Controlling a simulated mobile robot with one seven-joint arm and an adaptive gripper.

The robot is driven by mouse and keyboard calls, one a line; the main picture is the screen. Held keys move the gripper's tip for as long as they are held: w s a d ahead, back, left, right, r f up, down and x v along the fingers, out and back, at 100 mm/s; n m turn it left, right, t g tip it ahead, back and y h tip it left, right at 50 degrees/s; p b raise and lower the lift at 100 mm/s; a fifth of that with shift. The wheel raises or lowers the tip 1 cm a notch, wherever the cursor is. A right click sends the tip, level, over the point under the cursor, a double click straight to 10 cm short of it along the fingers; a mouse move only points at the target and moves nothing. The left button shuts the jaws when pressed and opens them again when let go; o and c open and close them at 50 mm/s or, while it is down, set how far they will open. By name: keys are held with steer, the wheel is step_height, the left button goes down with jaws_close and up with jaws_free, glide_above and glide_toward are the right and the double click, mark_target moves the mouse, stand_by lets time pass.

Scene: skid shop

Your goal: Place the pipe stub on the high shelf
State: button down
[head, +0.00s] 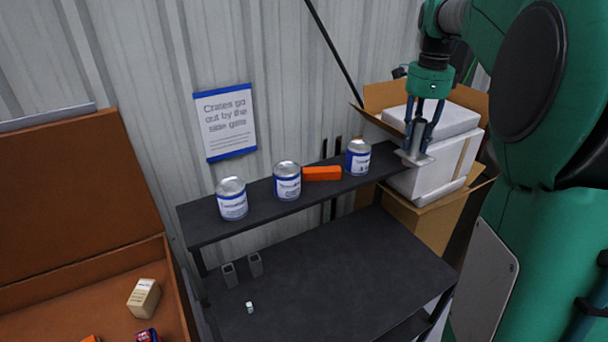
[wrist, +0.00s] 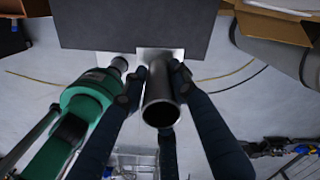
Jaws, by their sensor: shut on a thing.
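The pipe stub (head: 417,157) is a grey metal tube on a flat square flange. My gripper (head: 418,140) is shut on its tube from above, at the right end of the high shelf (head: 262,199). In the wrist view the tube (wrist: 159,100) stands between my fingers, its open end toward the camera. Its pale flange reaches to or over the edge of the dark shelf board (wrist: 135,25). Most of the tube appears beyond that edge. I cannot tell whether the flange touches the board.
Several white-blue cans, including one (head: 358,158) nearest the gripper, and an orange block (head: 322,173) stand on the high shelf. A cardboard box (head: 425,220) with white foam (head: 425,170) stands close right. The lower shelf (head: 330,265) is mostly clear. A brown case (head: 70,210) is left.

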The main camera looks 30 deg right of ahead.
steer(key=w+d+r+n+p, duration=0.2)
steer(key=w+d+n+p, duration=0.5)
steer(key=w+d, duration=0.6)
steer(key=n+p, duration=0.5)
steer(key=n, duration=0.5)
glide_above(382, 153)
step_height(382, 153, down, 5)
steer(key=shift+w+d+f, duration=0.1)
steer(key=shift+w+f, duration=0.05)
steer(key=shift+f, duration=2.15)
steer(key=shift+f, duration=0.1)
step_height(382, 153, down, 6)
steer(key=shift+p, duration=0.3)
steer(key=shift+f, duration=1.9)
steer(key=shift+f, duration=0.1)
steer(key=c, duration=1.4)
jaws_free()
steer(key=shift+f, duration=0.1)
